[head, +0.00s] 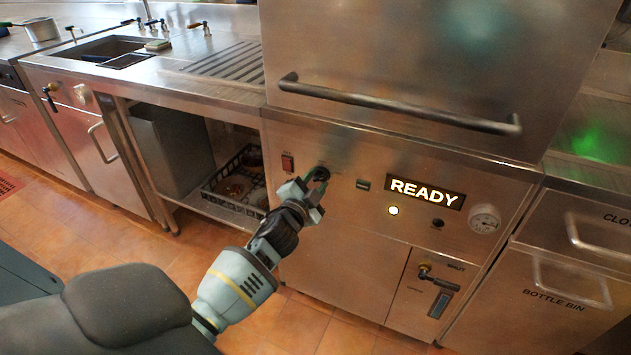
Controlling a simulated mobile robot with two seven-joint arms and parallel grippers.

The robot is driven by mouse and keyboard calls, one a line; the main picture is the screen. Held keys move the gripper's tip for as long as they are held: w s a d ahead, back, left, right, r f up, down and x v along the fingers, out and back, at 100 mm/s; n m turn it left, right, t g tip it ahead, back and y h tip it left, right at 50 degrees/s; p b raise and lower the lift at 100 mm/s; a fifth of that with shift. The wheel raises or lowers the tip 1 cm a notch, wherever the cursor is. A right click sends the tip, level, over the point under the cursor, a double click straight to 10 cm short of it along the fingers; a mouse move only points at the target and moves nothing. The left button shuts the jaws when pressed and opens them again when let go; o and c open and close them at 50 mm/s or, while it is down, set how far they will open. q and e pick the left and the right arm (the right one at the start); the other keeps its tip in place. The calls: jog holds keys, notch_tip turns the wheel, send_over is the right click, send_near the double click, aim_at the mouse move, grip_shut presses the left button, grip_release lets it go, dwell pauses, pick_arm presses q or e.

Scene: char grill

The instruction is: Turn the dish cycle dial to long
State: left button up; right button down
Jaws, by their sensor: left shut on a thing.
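The steel dishwasher stands in the middle of the head view, with its control panel (350,215) facing me. The dish cycle dial (321,172) is a small dark knob on the left part of the panel. My left gripper (316,185) is at this dial, with its fingers shut around it. The fingers hide part of the dial, and its markings are too small to read, so I cannot tell its setting. My right gripper is not in the view.
A red switch (288,162) sits left of the dial. A lit READY display (425,193), a glowing round light (393,210) and a gauge (485,219) are to the right. The hood's long handle (395,103) juts out above. A wire rack (236,181) is on the shelf at left.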

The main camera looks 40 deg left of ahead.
pick_arm(q)
jog(key=shift+m, duration=2)
jog(key=o, duration=1)
